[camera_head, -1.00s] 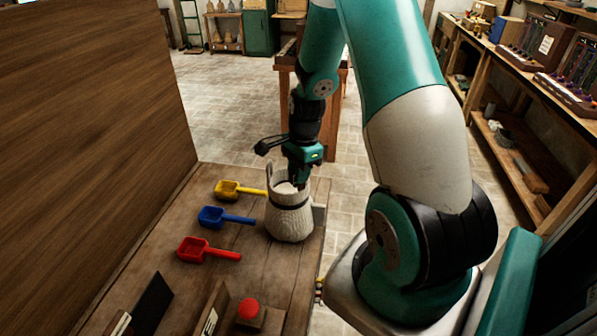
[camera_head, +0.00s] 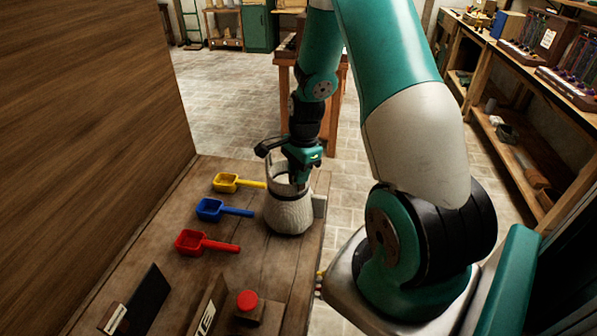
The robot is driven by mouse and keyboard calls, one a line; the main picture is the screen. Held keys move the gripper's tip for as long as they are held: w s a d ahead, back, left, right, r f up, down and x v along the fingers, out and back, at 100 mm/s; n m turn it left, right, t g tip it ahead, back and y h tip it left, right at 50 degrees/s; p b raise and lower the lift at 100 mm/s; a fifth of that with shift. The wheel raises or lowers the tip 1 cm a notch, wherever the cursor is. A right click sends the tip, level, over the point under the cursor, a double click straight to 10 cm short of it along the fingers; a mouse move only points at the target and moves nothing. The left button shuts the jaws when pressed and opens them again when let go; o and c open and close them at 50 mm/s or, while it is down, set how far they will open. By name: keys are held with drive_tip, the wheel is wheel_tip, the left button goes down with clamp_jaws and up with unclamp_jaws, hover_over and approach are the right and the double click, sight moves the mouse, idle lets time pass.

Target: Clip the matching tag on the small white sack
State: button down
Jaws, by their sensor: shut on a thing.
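The small white sack (camera_head: 289,216) stands upright near the right edge of the wooden bench, with a dark band around its upper part and an open top. My gripper (camera_head: 301,184) points down at the right side of the sack's mouth, its fingertips overlapping the rim from this view. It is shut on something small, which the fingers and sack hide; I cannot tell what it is. I cannot make out a tag in its jaws or on the sack.
A yellow scoop (camera_head: 227,182), a blue scoop (camera_head: 210,209) and a red scoop (camera_head: 190,242) lie left of the sack. A red button (camera_head: 247,300) and a dark slanted board (camera_head: 149,300) are at the front. A tall wooden panel (camera_head: 90,130) borders the bench's left.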

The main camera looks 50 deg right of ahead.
drive_tip(key=shift+f, duration=0.1)
idle(0.3)
drive_tip(key=c, duration=1)
unclamp_jaws()
drive_tip(key=r, duration=0.5)
drive_tip(key=d+r+b, duration=0.1)
drive_tip(key=r, duration=0.5)
drive_tip(key=d+r+b, duration=0.1)
drive_tip(key=r, duration=0.5)
drive_tip(key=shift+s+r, duration=0.15)
drive_tip(key=shift+s, duration=0.1)
drive_tip(key=shift+a, duration=0.1)
drive_tip(key=a+r+n+b, duration=0.1)
drive_tip(key=a+n, duration=0.6)
drive_tip(key=a, duration=0.4)
drive_tip(key=s+a+n+y, duration=0.1)
drive_tip(key=s+a+n, duration=0.4)
drive_tip(key=a+n, duration=0.2)
drive_tip(key=s+a+n+y+b, duration=0.1)
drive_tip(key=s+a+n, duration=0.4)
drive_tip(key=a+n, duration=0.2)
drive_tip(key=s+a+n, duration=0.5)
drive_tip(key=a+n, duration=0.1)
drive_tip(key=a, duration=0.1)
drive_tip(key=shift+s+r+n+y, duration=0.15)
drive_tip(key=shift+r+n+y, duration=0.05)
drive_tip(key=shift+n+y, duration=0.2)
